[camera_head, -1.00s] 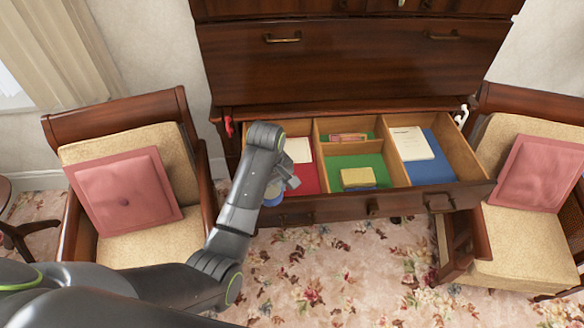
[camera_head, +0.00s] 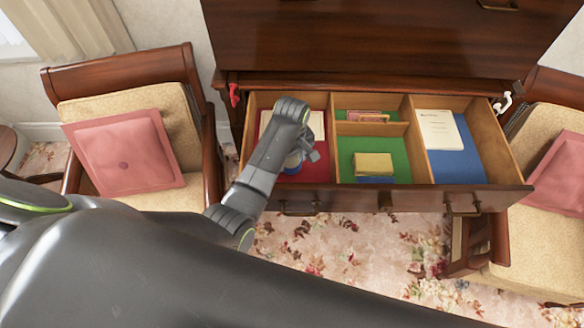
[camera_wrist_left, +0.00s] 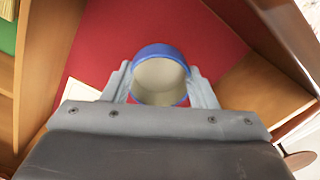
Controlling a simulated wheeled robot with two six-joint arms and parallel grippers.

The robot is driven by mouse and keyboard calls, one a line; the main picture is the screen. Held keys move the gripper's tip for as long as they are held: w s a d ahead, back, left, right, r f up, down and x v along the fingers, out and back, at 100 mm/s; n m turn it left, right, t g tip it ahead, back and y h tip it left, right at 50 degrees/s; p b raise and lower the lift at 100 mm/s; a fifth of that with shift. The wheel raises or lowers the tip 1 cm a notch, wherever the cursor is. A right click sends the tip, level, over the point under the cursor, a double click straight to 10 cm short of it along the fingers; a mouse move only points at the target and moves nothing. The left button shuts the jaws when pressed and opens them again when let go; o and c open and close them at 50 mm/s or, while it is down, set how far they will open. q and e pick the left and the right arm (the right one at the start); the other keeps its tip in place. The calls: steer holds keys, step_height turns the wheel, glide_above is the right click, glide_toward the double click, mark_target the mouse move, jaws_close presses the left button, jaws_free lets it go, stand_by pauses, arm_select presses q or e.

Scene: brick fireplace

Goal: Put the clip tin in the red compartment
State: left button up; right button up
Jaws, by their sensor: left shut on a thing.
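My left gripper (camera_wrist_left: 160,88) is shut on the clip tin (camera_wrist_left: 158,78), a round cream tin with blue rims. In the left wrist view the tin sits between the fingers with the red compartment floor (camera_wrist_left: 110,35) behind it. In the head view the left gripper (camera_head: 298,160) is over the red compartment (camera_head: 310,172), the left section of the open drawer. The tin (camera_head: 292,160) is mostly hidden there by my arm. I cannot tell whether the tin touches the compartment floor. My right gripper is not in view.
The green middle section holds a yellow box (camera_head: 373,163) and, behind a divider, small pink-edged items (camera_head: 373,117). The blue right section (camera_head: 462,160) holds a white booklet (camera_head: 440,130). Armchairs with pink cushions (camera_head: 123,155) flank the drawer.

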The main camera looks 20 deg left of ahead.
arm_select(q)
step_height(320, 180, down, 3)
steer(key=shift+r, duration=0.1)
steer(key=shift+f, duration=2.1)
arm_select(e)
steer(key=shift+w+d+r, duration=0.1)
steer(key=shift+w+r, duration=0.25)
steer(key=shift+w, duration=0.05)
arm_select(q)
steer(key=shift+f, duration=0.2)
steer(key=o, duration=1)
steer(key=shift+r, duration=0.1)
